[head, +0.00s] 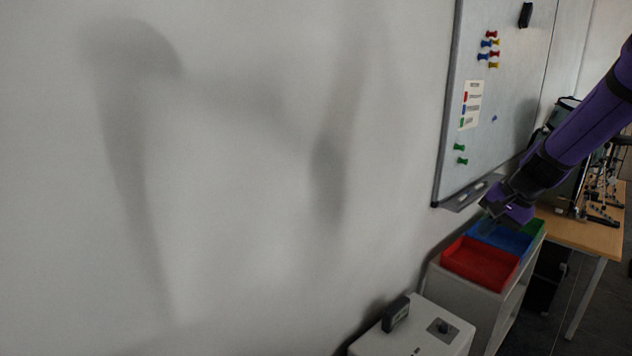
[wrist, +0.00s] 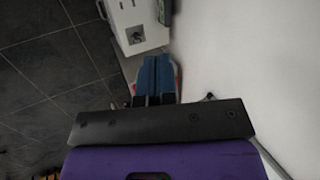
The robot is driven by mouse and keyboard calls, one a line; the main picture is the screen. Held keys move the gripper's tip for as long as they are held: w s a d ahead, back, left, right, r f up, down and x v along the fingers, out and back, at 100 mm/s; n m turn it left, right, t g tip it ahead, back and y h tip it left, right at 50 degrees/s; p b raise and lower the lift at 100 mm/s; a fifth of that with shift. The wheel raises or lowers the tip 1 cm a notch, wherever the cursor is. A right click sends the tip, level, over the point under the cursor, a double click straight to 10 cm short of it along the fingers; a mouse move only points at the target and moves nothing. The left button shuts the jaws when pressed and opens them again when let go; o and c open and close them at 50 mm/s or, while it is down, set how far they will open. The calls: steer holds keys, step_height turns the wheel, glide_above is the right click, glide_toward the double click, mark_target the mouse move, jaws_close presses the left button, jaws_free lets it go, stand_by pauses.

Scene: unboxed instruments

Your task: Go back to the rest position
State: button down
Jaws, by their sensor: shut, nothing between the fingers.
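My purple arm reaches in from the right in the head view. My gripper (head: 492,208) hangs at its end, in front of the whiteboard's lower edge and above the coloured trays. In the wrist view my gripper (wrist: 154,98) shows two dark fingers side by side, shut and empty. The exact gap between the fingertips and the trays is hard to judge.
A red tray (head: 481,262), a blue tray (head: 512,240) and a partly hidden green tray (head: 532,228) sit on a white cabinet. A white box (head: 415,337) stands nearer. The whiteboard (head: 520,100) hangs behind; a wooden table (head: 585,232) stands right.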

steer(key=s+a+r+n+h, duration=0.2)
steer(key=s+a+r+n, duration=0.3)
steer(key=s+r, duration=0.7)
steer(key=s+a+r+n+t+h, duration=0.1)
steer(key=s+a+n+t+h, duration=0.1)
steer(key=s, duration=1.6)
steer(key=shift+r+n, duration=0.25)
steer(key=shift+n, duration=0.45)
steer(key=shift+s+a, duration=0.1)
